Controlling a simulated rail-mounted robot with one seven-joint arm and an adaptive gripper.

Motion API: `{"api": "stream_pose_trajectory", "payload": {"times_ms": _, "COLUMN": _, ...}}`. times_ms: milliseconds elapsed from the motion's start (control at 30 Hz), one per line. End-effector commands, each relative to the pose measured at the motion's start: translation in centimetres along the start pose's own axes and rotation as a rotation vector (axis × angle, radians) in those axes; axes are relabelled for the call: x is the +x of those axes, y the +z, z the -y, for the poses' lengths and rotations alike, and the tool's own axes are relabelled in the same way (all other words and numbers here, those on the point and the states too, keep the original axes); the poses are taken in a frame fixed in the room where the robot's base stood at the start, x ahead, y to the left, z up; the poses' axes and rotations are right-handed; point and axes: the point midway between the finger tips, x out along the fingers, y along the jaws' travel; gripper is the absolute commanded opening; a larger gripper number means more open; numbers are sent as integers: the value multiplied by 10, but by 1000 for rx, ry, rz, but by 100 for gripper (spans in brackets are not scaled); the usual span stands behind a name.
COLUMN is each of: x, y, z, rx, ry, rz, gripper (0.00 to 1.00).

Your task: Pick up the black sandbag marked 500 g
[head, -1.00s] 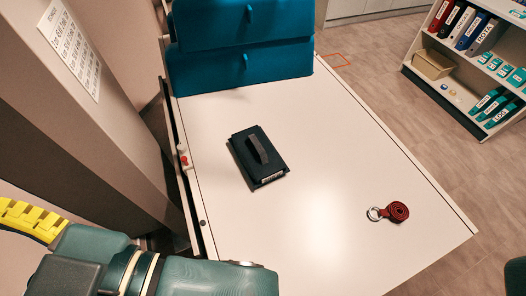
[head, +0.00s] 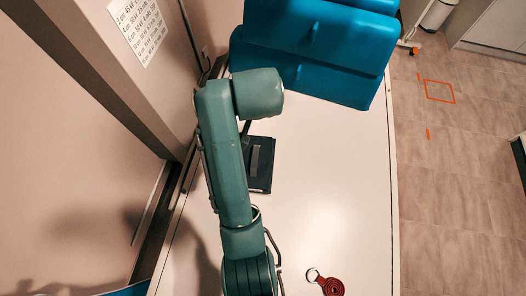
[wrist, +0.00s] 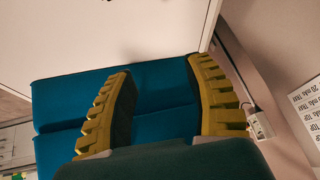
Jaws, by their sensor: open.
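The black sandbag (head: 262,165) lies flat on the white table, with a dark grey strap across its top. My arm covers its left part in the head view, and no 500 g marking can be read. It does not show in the wrist view. My gripper (wrist: 160,68) is open and empty in the wrist view, its two yellow ribbed fingers wide apart in front of blue blocks. In the head view the gripper cannot be made out, so its distance to the sandbag cannot be told.
Large blue blocks (head: 315,50) stand at the table's far end, also in the wrist view (wrist: 70,90). A beige wall column (head: 115,70) borders the left. The white table's (head: 340,190) right side is clear.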

Motion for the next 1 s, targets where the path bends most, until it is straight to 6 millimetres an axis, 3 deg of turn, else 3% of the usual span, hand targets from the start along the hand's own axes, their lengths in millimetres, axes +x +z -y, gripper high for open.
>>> {"api": "stream_pose_trajectory", "payload": {"times_ms": 33, "x": -9, "y": 7, "z": 5, "rx": 9, "ry": 25, "rz": 124, "gripper": 52}}
{"api": "stream_pose_trajectory", "payload": {"times_ms": 133, "x": -10, "y": 35, "z": 6, "rx": 31, "ry": 78, "rz": 335, "gripper": 52}}
{"api": "stream_pose_trajectory", "payload": {"times_ms": 333, "x": -9, "y": 68, "z": 5, "rx": 46, "ry": 132, "rz": 517, "gripper": 52}}
{"api": "stream_pose_trajectory", "payload": {"times_ms": 700, "x": 62, "y": 110, "z": -6, "rx": 47, "ry": 133, "rz": 524, "gripper": 52}}
{"api": "stream_pose_trajectory", "payload": {"times_ms": 1000, "x": 96, "y": 125, "z": -14, "rx": 47, "ry": 133, "rz": 521, "gripper": 52}}
